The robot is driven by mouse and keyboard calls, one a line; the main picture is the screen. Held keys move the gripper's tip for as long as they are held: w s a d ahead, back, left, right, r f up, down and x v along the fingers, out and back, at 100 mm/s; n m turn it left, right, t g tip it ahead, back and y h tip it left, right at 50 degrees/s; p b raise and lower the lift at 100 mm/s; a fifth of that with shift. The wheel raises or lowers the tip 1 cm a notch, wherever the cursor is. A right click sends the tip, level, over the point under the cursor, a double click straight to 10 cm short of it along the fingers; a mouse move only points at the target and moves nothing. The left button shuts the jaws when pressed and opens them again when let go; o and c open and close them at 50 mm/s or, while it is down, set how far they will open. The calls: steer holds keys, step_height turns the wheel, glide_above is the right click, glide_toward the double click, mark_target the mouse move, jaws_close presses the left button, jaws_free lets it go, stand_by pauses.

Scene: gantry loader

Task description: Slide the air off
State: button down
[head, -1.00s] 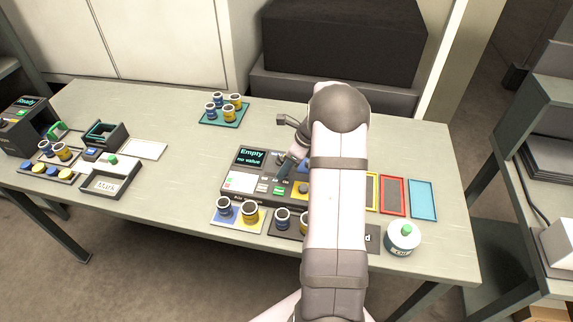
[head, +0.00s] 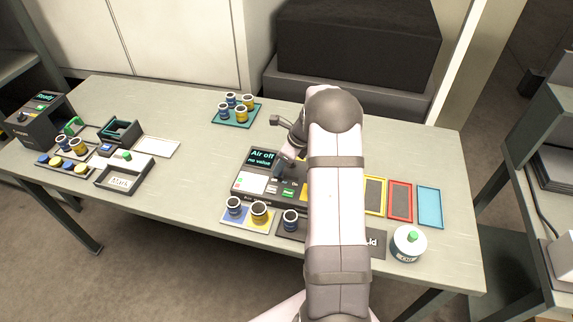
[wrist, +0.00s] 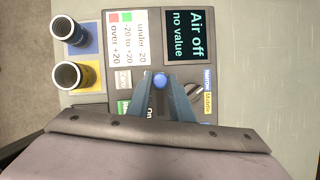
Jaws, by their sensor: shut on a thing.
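The dark gauge console (head: 240,187) stands in the middle of the table. Its display (head: 262,158) reads "Air off / no value"; it also shows in the wrist view (wrist: 184,35). A small round blue knob (wrist: 160,81) sits on the console, below the display. My gripper (wrist: 160,88) is shut on this blue knob, with a finger on each side of it. In the head view my gripper (head: 279,172) is low over the console, and my arm hides the console's right part. Lettering like "On" shows partly beside the fingers.
Coloured frames (head: 400,201) and a white canister (head: 408,246) are at right. A dark selector knob (wrist: 195,93) is close to my fingers.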

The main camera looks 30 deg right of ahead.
mark_target(287, 179)
steer(key=shift+w+a, duration=0.15)
steer(key=c, duration=1.6)
jaws_free()
steer(key=shift+r, duration=0.15)
steer(key=shift+b+v, duration=1.2)
steer(key=shift+v, duration=2.35)
